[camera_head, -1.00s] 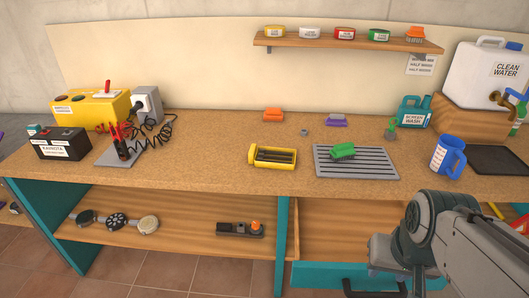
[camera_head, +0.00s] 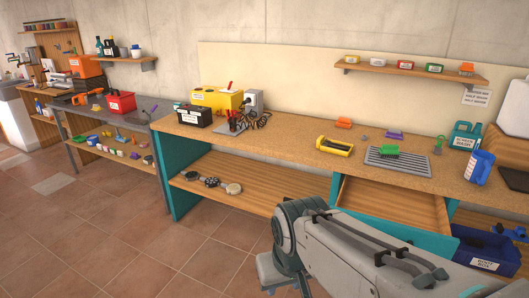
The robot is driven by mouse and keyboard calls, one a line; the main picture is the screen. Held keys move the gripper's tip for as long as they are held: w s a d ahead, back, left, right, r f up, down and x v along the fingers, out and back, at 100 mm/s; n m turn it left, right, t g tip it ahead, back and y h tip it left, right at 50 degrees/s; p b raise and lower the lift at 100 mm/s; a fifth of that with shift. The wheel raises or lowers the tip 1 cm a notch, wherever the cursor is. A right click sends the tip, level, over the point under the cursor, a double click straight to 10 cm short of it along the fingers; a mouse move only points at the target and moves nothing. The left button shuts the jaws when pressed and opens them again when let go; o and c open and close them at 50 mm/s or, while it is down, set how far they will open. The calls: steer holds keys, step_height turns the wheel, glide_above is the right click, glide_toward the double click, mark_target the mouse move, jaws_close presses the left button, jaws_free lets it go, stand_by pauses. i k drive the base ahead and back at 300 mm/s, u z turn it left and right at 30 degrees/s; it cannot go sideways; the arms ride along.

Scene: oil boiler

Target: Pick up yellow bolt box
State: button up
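A yellow open box with a dark inside (camera_head: 335,150) lies on the long workbench, left of a grey slatted tray (camera_head: 398,163). Several small coloured boxes (camera_head: 118,152) sit on the lower shelf of the bench at the left; they are too small to read, and I cannot tell whether one is the bolt box. My arm reaches in from the lower right, in front of the workbench. Its gripper fingers do not show.
The workbench (camera_head: 270,140) holds a yellow charger (camera_head: 217,99), a dark battery (camera_head: 193,117) and a blue jug (camera_head: 478,168). A red toolbox (camera_head: 121,103) stands on the left bench. A dark blue bin (camera_head: 486,252) is at lower right. The tiled floor (camera_head: 120,235) at left is clear.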

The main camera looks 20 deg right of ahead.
mark_target(343, 149)
steer(key=u, duration=0.5)
steer(key=i, duration=2.25)
steer(key=z, duration=1.25)
steer(key=i, duration=0.8)
steer(key=z, duration=1.1)
steer(key=i, duration=0.3)
steer(key=z, duration=0.2)
